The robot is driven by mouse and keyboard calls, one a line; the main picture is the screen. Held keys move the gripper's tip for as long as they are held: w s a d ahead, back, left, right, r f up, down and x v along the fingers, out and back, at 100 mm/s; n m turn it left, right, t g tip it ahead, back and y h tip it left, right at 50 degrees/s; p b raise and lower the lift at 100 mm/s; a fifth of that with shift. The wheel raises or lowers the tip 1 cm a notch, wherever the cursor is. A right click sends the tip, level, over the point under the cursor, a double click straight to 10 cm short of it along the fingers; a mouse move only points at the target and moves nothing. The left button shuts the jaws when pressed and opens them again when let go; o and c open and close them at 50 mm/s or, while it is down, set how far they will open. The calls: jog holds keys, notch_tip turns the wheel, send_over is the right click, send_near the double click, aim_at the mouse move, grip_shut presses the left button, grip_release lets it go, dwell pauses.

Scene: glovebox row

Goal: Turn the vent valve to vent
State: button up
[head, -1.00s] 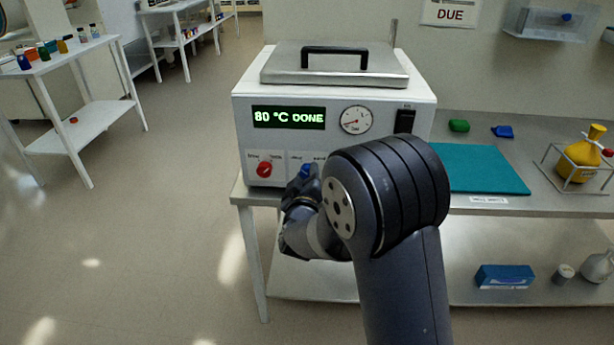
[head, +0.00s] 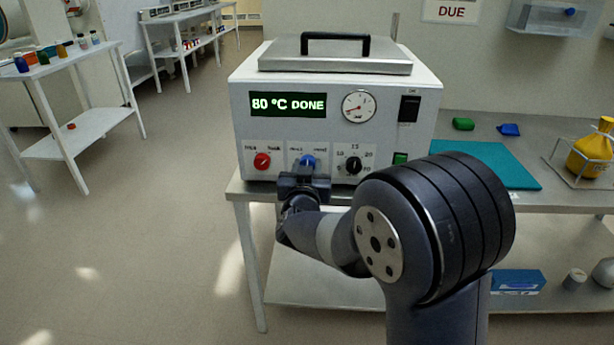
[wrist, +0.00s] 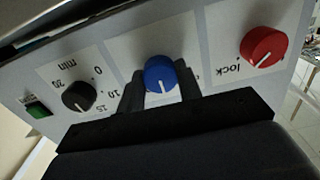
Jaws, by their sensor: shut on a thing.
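The vent valve is the blue knob (head: 307,161) in the middle of the white oven's front panel. It also shows in the wrist view (wrist: 160,74), where its white mark points down the picture. That view is turned over relative to the head view. Small labels flank the knob in the head view, blurred; the right one seems to read vent. My gripper (head: 305,172) is at the knob from the front. In the wrist view its dark fingers (wrist: 160,86) stand on both sides of the knob, shut on it. The fingers cover the labels there.
A red knob (head: 262,161) and a black dial (head: 353,164) flank the blue knob closely. A green button (head: 400,159) is further right. The oven (head: 340,115) stands on a bench with a teal mat (head: 488,165). The display reads 80 °C DONE.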

jog(key=shift+m+b, duration=2.75)
jog(key=shift+m, duration=1.55)
jog(key=o, duration=1)
jog(key=shift+c, duration=0.2)
jog(key=shift+s, duration=0.1)
jog(key=s+p, duration=0.1)
jog(key=s, duration=0.9)
jog(key=shift+s+a+p, duration=0.2)
jog(key=shift+s+p, duration=0.1)
jog(key=shift+p, duration=0.1)
